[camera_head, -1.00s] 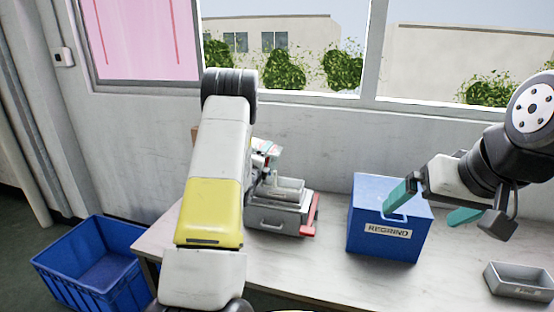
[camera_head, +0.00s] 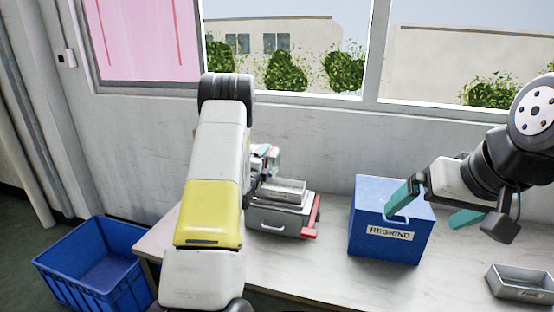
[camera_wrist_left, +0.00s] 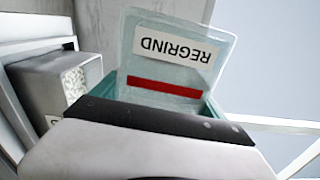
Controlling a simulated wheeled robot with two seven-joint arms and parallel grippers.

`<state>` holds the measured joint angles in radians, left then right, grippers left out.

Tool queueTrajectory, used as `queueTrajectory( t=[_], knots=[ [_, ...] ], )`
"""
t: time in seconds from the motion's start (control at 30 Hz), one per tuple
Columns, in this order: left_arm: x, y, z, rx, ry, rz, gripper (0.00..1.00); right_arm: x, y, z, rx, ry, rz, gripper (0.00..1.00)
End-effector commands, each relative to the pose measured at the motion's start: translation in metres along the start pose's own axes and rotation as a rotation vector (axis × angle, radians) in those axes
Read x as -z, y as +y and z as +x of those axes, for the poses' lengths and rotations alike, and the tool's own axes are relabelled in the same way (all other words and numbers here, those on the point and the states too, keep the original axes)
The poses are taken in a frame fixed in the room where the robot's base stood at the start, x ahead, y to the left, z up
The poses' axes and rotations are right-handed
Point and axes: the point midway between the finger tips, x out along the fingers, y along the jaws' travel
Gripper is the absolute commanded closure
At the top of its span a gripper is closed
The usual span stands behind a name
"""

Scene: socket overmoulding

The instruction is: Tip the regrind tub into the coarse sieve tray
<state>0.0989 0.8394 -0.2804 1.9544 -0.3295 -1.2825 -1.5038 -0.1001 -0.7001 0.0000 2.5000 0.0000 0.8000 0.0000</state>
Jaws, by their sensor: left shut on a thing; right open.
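My left gripper is shut on a clear tub (camera_wrist_left: 178,55) with a white REGRIND label and a red stripe. In the head view the tub (camera_head: 265,160) shows only partly beside my left forearm, which mostly hides the gripper; I cannot tell its exact tilt. A grey metal tray (camera_head: 286,188) sits on the grey drawer unit, just right of and below the tub. In the left wrist view a grey tray (camera_wrist_left: 48,88) with a white speckled surface lies left of the tub; its label is mostly hidden. My right gripper (camera_head: 435,207) is open, its teal fingers by the blue box's top.
A blue box (camera_head: 389,250) labelled REGRIND stands on the table (camera_head: 300,267). The drawer unit (camera_head: 278,221) has a red part at its right. A small grey tray (camera_head: 522,294) lies at the right. A blue crate (camera_head: 110,290) stands left of the table.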

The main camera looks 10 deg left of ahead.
Motion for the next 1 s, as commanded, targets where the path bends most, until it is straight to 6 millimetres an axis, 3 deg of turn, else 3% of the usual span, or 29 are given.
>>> queueTrajectory(
  t=[0.13, 0.4, 0.63, 1.0],
  knots=[
    [-0.004, 0.006, 0.000, 0.000, 0.000, -0.113, 0.73, 0.000, 0.000, 0.000, 0.000, 0.000, 0.000, 0.00],
    [-0.005, 0.007, 0.000, 0.000, 0.000, -0.136, 0.73, 0.000, 0.000, 0.000, 0.000, 0.000, 0.000, 0.00],
    [-0.013, 0.021, 0.000, 0.000, -0.001, -0.371, 0.73, 0.000, 0.000, 0.000, 0.000, 0.000, 0.000, 0.00],
    [-0.018, 0.028, -0.001, -0.001, -0.002, -0.454, 0.73, 0.000, 0.000, 0.000, 0.000, 0.000, 0.000, 0.00]
  ],
)
